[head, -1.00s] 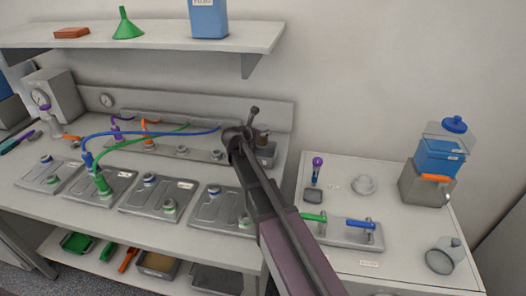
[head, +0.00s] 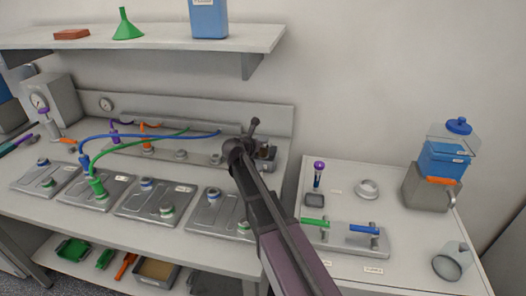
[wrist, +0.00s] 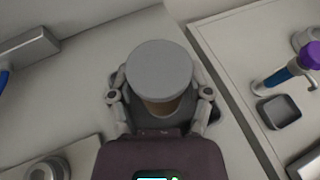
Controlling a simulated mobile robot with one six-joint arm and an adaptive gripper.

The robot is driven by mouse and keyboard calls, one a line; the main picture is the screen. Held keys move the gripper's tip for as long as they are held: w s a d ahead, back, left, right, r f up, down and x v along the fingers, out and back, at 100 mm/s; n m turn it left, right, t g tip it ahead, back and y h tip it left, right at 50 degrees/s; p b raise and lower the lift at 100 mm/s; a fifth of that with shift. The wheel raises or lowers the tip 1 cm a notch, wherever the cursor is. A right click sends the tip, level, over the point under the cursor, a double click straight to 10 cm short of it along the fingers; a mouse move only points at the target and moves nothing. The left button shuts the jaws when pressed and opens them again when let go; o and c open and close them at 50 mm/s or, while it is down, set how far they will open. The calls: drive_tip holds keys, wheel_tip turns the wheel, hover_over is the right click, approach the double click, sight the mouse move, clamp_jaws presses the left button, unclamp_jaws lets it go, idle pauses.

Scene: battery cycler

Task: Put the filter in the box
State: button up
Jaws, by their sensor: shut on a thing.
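The filter is a short cylinder with a round grey cap (wrist: 160,68) and a tan body in the wrist view. My gripper (wrist: 158,100) is shut around it, one finger on each side. Dark edges of a grey box (wrist: 212,112) show around and beneath the filter. In the head view the box (head: 271,153) stands at the right end of the bench, with a brown part of the filter (head: 264,151) at its opening. The filter looks low in the box's opening; whether it touches the floor is hidden. My gripper's fingertips are hard to make out in the head view.
A lower side table to the right holds a purple-topped tube (head: 319,173), a ring (head: 367,189), a valve plate (head: 345,238) and a blue container (head: 445,158). Hoses (head: 150,140) cross the bench to the left. A shelf (head: 160,45) hangs above.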

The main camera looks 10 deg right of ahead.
sight(262, 149)
drive_tip(key=shift+f+b, duration=1.45)
drive_tip(key=shift+f, duration=0.2)
drive_tip(key=shift+f, duration=0.1)
drive_tip(key=o, duration=1.2)
drive_tip(key=shift+c, duration=0.2)
drive_tip(key=shift+r, duration=0.2)
drive_tip(key=p+v, duration=0.4)
drive_tip(key=v, duration=0.8)
drive_tip(key=shift+p, duration=0.3)
